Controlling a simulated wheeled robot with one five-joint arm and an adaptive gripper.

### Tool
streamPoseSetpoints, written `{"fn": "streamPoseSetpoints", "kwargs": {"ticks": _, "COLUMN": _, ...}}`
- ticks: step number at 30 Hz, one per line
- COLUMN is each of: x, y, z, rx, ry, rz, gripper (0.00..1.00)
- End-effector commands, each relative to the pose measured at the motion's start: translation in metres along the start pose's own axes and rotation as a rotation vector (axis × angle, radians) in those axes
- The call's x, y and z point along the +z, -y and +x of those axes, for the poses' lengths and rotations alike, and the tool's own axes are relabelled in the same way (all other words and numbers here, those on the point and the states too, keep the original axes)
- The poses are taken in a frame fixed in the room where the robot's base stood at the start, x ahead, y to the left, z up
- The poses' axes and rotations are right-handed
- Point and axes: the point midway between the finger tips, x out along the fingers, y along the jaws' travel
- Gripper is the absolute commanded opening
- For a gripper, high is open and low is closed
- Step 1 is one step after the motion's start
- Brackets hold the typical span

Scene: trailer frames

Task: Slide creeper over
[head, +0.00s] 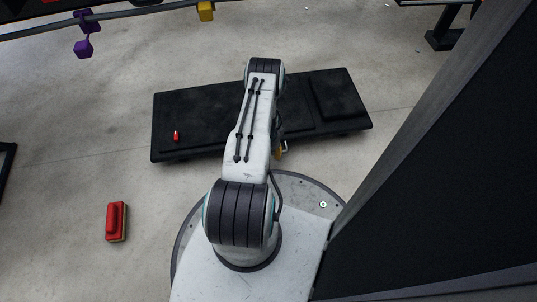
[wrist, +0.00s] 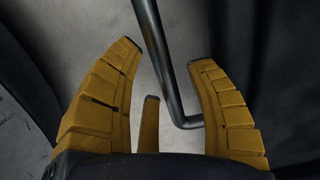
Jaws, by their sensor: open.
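The creeper (head: 215,110) is a long, flat black board lying low on the floor in front of me, with a raised pad at its right end. My arm crosses over its middle and hides part of it. My gripper (head: 281,150) is mostly hidden by the arm in the head view, with a bit of yellow showing at the creeper's near edge. In the wrist view my gripper (wrist: 162,52) is open, its yellow fingers spread on either side of a dark bent rod (wrist: 170,75). I cannot tell whether the rod belongs to the creeper or whether the fingers touch it.
A small red object (head: 176,136) lies on the creeper's left part. A red block-like tool (head: 116,222) lies on the floor at left. A large dark panel (head: 440,200) stands close on the right. A rail with purple blocks (head: 84,47) crosses the top left. Floor left of the creeper is mostly clear.

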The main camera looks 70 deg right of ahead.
Motion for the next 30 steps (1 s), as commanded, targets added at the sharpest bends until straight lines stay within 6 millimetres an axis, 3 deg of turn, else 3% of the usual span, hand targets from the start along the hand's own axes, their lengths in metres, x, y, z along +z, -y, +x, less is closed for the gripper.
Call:
{"fn": "streamPoseSetpoints", "kwargs": {"ticks": 18, "x": 0.000, "y": 0.001, "z": -0.091, "rx": -0.002, "ry": 0.000, "rz": 0.000, "gripper": 0.50}}
{"fn": "streamPoseSetpoints", "kwargs": {"ticks": 30, "x": 0.000, "y": 0.000, "z": -0.111, "rx": 0.000, "ry": 0.000, "rz": 0.001, "gripper": 0.50}}
